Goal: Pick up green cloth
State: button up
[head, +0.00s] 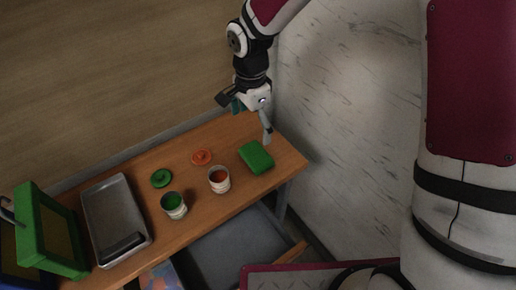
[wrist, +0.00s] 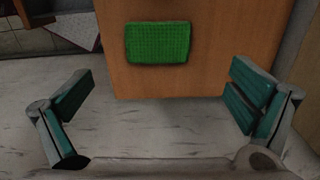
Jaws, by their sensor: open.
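The green cloth (head: 256,157) is a small folded rectangle lying flat near the right end of the wooden table (head: 285,160). It also shows in the wrist view (wrist: 158,43), near the table's edge and between the lines of the two fingers. My gripper (head: 252,118) is above the far right part of the table, a little beyond the cloth and apart from it. In the wrist view my gripper (wrist: 158,103) has its teal-padded fingers spread wide with nothing between them.
Left of the cloth are an orange paint pot (head: 219,181), a green paint pot (head: 174,205), an orange lid (head: 201,157) and a green lid (head: 162,178). A metal tray (head: 103,200) and a green frame (head: 35,228) stand farther left. A pale wall (head: 340,120) rises at right.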

send_over(256, 154)
jog(key=f, duration=0.7)
jog(key=shift+s+a+p, duration=0.1)
jog(key=shift+a+p, duration=0.2)
jog(key=shift+a, duration=0.1)
jog(key=shift+d+f+p, duration=0.2)
jog(key=shift+f+p, duration=0.1)
jog(key=shift+f, duration=1)
jog(key=shift+d+f+p, duration=0.2)
jog(key=shift+f+p, duration=0.1)
jog(key=shift+f, duration=0.95)
jog(key=c, duration=0.8)
